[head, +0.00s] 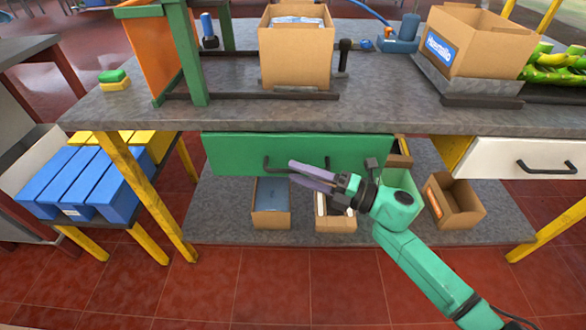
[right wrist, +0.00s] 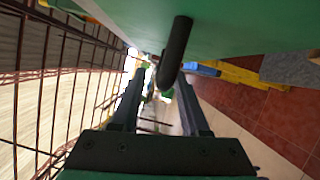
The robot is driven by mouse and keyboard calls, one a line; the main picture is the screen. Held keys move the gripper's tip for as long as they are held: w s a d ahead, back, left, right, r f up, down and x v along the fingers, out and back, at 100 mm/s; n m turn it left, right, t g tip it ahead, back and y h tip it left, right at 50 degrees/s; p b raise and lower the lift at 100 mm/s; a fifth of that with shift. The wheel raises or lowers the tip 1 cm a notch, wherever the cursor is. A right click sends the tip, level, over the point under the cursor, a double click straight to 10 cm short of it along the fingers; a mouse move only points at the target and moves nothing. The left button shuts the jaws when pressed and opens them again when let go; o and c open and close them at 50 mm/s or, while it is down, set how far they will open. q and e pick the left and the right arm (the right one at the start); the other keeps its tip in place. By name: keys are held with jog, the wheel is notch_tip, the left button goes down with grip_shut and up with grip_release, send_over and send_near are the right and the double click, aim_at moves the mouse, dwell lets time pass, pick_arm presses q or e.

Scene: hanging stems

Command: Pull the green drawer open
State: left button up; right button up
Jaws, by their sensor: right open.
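The green drawer (head: 235,153) has a wide front just under the grey tabletop and looks shut. Its black bar handle (head: 268,163) is partly covered by my right gripper. My right gripper (head: 293,172) reaches in from the lower right with its fingers at the handle. In the right wrist view the green drawer front (right wrist: 240,30) fills the top. The dark handle (right wrist: 176,50) reaches down to the gap between the open fingers (right wrist: 163,92); I cannot tell whether they touch it. My left gripper is not in view.
A white drawer (head: 500,157) is at the right. Cardboard boxes (head: 270,218) stand on the lower shelf (head: 215,215). A yellow table leg (head: 150,195) and blue boxes (head: 80,180) are at the left. The red tiled floor (head: 290,285) in front is clear.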

jog(key=shift+x, duration=1.1)
jog(key=shift+c, duration=0.3)
grip_shut()
